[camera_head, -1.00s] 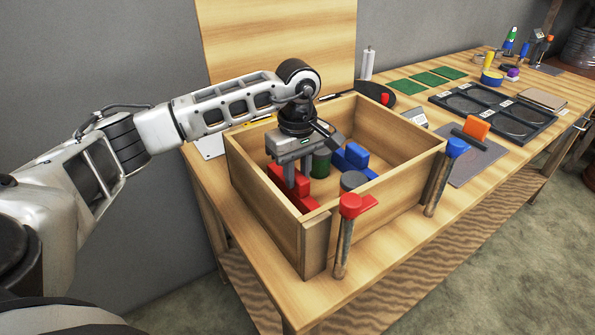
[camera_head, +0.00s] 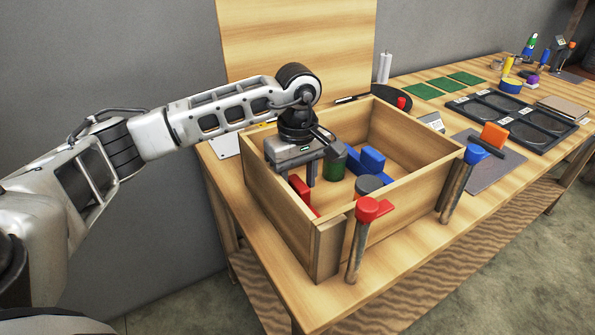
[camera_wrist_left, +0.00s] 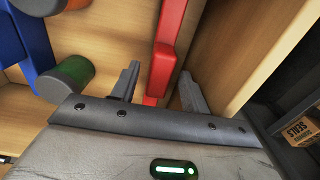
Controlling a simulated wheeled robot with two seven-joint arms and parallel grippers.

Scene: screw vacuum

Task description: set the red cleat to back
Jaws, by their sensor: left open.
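The red cleat (camera_head: 303,193) lies inside the wooden box, near its left wall. In the left wrist view the red cleat (camera_wrist_left: 166,55) is a long bar with a raised block, running between the fingers. My left gripper (camera_head: 299,178) points down into the box, open, above the cleat. In the wrist view its two fingers (camera_wrist_left: 160,88) stand on either side of the cleat, with gaps visible. The gripper hides part of the cleat in the head view. My right gripper is not in view.
The wooden box (camera_head: 410,196) also holds a blue block piece (camera_head: 371,160), a green cylinder (camera_head: 335,165) and a grey cylinder (camera_head: 368,185). The box's right part is mostly clear.

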